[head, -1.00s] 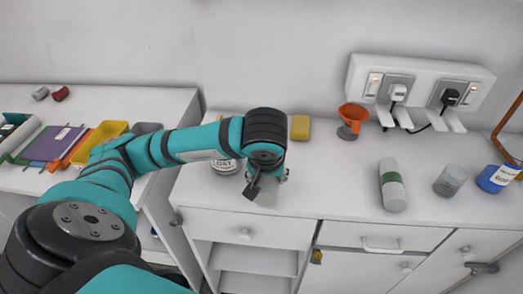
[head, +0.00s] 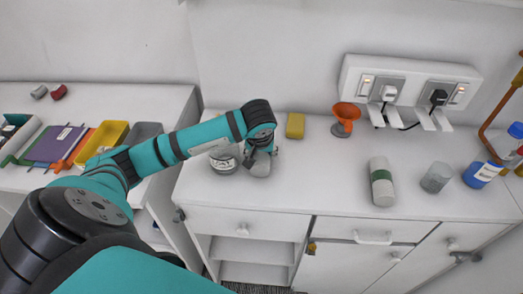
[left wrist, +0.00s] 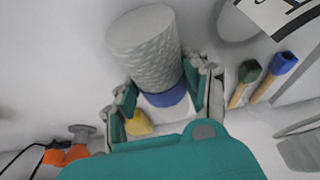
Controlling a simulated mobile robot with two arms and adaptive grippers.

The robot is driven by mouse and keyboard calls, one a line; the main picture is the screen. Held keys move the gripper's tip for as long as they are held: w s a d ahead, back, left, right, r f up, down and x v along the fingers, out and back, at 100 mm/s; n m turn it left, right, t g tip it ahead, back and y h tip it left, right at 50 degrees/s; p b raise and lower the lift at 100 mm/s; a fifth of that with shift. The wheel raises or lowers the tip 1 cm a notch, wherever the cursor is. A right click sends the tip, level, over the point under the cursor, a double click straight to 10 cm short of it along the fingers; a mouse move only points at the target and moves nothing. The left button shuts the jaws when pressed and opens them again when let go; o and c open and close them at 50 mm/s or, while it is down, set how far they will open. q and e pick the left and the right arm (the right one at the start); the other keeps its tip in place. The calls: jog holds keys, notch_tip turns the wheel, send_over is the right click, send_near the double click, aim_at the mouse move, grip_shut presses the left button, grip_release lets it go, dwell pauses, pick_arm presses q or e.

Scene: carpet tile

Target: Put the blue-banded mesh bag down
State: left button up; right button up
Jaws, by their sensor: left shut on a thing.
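The blue-banded mesh bag is a grey textured cylinder-like shape (left wrist: 145,42) with a blue band (left wrist: 166,98) in the left wrist view. In the head view its grey body (head: 259,167) shows under my left gripper (head: 262,150), over the white counter (head: 310,185). My left gripper, also in the left wrist view (left wrist: 165,95), is shut on the bag at the banded end. The band is hidden in the head view. I cannot tell whether the bag touches the counter. My right gripper is not in view.
A round lidded jar (head: 223,160) stands close left of the bag.

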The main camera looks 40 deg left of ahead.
pick_arm(q)
jog(key=shift+f+b, duration=0.25)
jog(key=shift+b, duration=0.05)
jog(key=o, duration=1.1)
jog(key=shift+r, duration=0.1)
jog(key=shift+o, duration=0.2)
